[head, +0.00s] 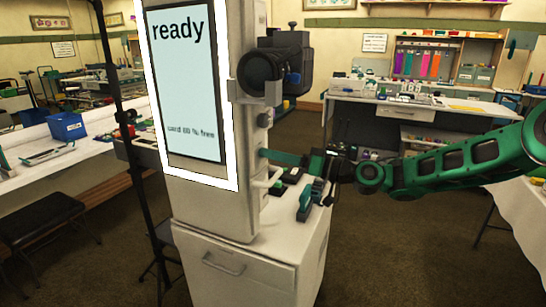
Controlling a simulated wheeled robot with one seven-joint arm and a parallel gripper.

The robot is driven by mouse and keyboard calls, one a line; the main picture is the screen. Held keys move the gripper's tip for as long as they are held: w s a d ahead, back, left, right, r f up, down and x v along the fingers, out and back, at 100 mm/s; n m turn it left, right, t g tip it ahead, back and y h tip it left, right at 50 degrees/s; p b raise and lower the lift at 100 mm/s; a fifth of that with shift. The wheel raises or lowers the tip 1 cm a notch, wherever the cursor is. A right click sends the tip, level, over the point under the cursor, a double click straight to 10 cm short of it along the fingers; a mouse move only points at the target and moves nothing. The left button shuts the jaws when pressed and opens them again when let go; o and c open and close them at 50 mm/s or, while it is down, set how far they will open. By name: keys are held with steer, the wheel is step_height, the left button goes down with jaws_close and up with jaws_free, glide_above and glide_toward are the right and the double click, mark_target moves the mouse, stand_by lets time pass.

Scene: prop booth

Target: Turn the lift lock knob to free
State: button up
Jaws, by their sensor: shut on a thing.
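My gripper (268,155) reaches in from the right, its green fingers against the right side of the tall white booth column (244,210). The fingers are shut on a small part at that side, which I take to be the lift lock knob. The fingers hide nearly all of it, so its turn position cannot be read. A small round silver knob (264,120) sits above the gripper on the same side. The camera unit (265,75) with its dark lens is mounted higher up. The column's screen (186,80) reads "ready".
A white cabinet (240,268) with a drawer handle stands under the column. Dark and green items (306,205) lie on its top, just below my gripper. A black stand pole (118,110) is to the left.

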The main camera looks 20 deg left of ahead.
steer(key=o, duration=1.1)
steer(key=shift+c, duration=0.2)
steer(key=shift+d, duration=0.15)
steer(key=d, duration=1)
steer(key=shift+s+d+f, duration=0.3)
steer(key=shift+f, duration=0.15)
steer(key=shift+f, duration=0.1)
